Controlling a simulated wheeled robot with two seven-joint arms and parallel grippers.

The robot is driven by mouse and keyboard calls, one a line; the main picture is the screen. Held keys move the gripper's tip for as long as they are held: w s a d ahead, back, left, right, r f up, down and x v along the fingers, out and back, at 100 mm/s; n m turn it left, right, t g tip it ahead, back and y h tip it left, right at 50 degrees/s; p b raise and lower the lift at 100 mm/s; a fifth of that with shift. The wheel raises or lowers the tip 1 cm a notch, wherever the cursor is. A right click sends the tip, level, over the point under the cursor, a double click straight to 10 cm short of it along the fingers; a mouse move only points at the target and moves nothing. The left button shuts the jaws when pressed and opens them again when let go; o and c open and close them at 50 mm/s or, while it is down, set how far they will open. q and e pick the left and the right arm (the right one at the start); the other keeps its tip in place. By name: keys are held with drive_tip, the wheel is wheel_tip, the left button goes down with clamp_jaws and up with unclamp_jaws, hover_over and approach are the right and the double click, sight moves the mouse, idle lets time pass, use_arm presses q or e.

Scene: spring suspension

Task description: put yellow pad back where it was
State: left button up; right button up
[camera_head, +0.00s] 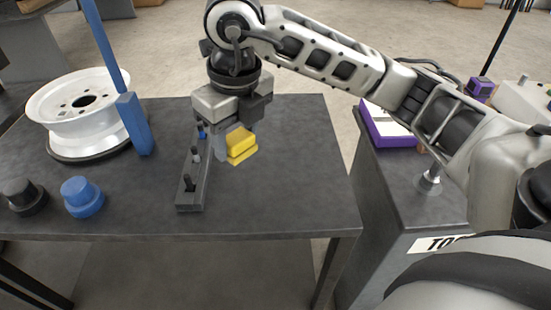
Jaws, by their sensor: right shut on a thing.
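The yellow pad (241,142) is a small yellow block below and just right of my right gripper's jaws, above the dark table. My right gripper (223,138) comes down from above and is shut on the yellow pad. A dark grey rack (191,190) with several small pegs or tools lies on the table just left of the pad. I cannot tell whether the pad touches the table. My left gripper does not show.
A white wheel rim (55,110) lies at the left beside a blue upright post (134,125). A black knob (22,197) and a blue knob (82,197) stand at the front left. A purple-edged case (385,132) sits on the right cabinet. The table's right part is clear.

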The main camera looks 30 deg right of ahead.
hover_over(274, 171)
drive_tip(key=f, duration=0.7)
drive_tip(key=shift+s+p, duration=0.3)
wheel_tip(274, 171, down, 2)
drive_tip(key=shift+d+f+p, duration=0.15)
drive_tip(key=shift+f+p, duration=0.05)
drive_tip(key=shift+p, duration=0.1)
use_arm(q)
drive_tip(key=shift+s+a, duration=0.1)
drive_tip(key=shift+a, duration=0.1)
use_arm(e)
drive_tip(key=shift+f, duration=0.55)
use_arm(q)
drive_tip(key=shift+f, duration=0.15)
use_arm(e)
drive_tip(key=o, duration=0.9)
drive_tip(key=shift+f, duration=0.1)
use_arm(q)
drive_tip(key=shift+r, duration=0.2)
